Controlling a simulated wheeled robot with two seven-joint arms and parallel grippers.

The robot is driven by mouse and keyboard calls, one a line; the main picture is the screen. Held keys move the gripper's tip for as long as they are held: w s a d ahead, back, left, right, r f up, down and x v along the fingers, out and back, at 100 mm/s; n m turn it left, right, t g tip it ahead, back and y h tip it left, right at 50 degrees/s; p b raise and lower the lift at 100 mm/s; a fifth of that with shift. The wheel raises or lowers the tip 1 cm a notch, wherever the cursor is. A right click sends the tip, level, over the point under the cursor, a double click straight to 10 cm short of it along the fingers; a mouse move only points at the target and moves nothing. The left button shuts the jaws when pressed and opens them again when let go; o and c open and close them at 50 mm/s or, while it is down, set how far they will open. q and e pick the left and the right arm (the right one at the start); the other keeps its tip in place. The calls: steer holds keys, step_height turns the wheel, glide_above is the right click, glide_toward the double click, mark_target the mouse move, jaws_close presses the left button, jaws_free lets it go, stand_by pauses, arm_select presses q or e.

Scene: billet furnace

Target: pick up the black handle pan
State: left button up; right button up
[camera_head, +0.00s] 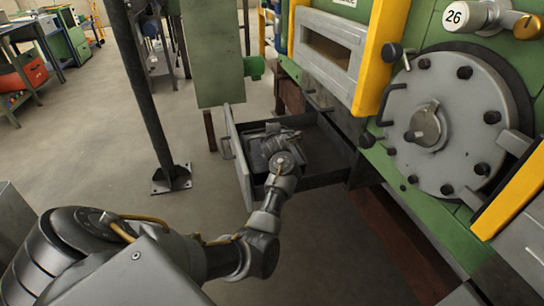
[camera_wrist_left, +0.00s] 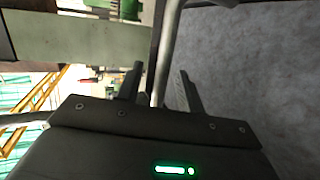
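I cannot make out a black handle pan in either view. A drawer (camera_head: 243,172) stands open below the green machine, and its dark inside is partly hidden by my left gripper and wrist. My left gripper (camera_head: 258,141) is over the drawer near its front panel. In the left wrist view, the two dark fingers of my left gripper (camera_wrist_left: 158,88) are apart. A grey rod (camera_wrist_left: 166,48) runs between them, and I cannot tell whether it touches either finger. My right gripper is out of view.
The green machine (camera_head: 455,225) with a round grey door (camera_head: 455,93) and yellow bars (camera_head: 383,45) fills the right. A black post (camera_head: 150,100) stands on the floor left of the drawer. Floor (camera_head: 110,130) is clear further left. A workbench (camera_head: 35,30) is at the far left.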

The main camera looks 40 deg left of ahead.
arm_select(q)
steer(key=shift+w+a, duration=0.2)
steer(key=shift+a, duration=0.05)
jaws_close()
steer(key=shift+f, duration=0.1)
stand_by(1.2)
steer(key=shift+r, duration=0.2)
